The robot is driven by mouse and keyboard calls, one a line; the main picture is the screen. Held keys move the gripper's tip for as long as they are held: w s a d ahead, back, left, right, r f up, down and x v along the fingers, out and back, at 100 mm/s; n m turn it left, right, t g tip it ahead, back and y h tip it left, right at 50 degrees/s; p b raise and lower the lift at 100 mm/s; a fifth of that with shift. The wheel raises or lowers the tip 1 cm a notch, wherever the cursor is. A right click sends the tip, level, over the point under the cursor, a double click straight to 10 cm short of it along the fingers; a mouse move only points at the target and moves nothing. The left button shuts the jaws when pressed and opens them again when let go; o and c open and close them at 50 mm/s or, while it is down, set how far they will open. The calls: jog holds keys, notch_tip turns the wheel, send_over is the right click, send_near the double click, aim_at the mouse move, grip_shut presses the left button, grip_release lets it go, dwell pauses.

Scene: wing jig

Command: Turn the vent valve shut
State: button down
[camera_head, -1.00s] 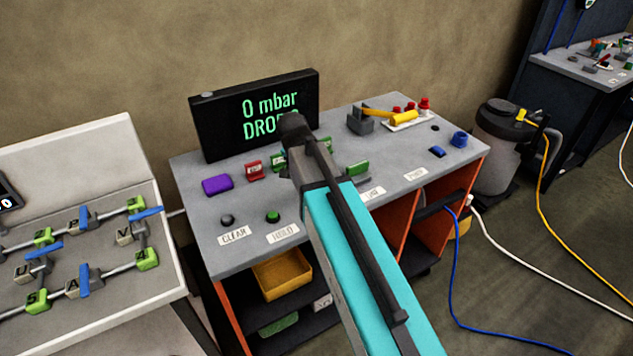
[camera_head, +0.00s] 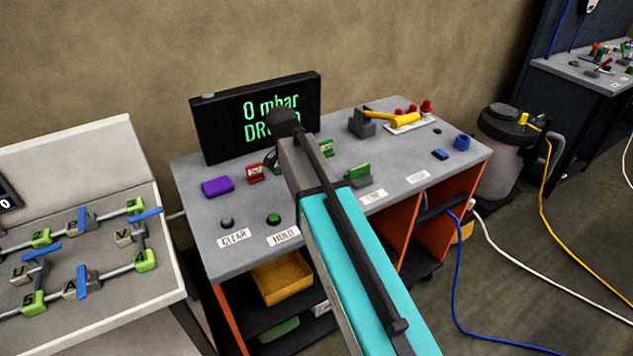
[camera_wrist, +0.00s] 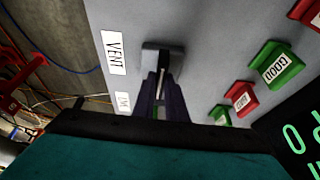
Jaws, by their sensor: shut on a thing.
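In the wrist view the vent valve (camera_wrist: 165,51) is a grey block with a pale slim handle, beside the white VENT label (camera_wrist: 113,52). My gripper (camera_wrist: 159,83) is shut on the handle, with a dark finger on each side of it. The handle points roughly along the fingers; most of it is hidden between them, so its exact turn is hard to tell. In the head view my arm hides the vent valve and the fingertips. The black display (camera_head: 255,117) reads 0 mbar, with a second word partly covered by my arm.
The grey bench top (camera_head: 215,258) also carries a purple block (camera_head: 217,187), red and green tags, a yellow lever (camera_head: 395,117) on a grey block, and a blue ring (camera_head: 462,142). A jig table (camera_head: 100,288) stands at left. Hoses cross the floor at right.

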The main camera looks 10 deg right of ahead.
jog(key=c, duration=1.8)
grip_release()
jog(key=b+v, duration=0.3)
jog(key=v, duration=1.1)
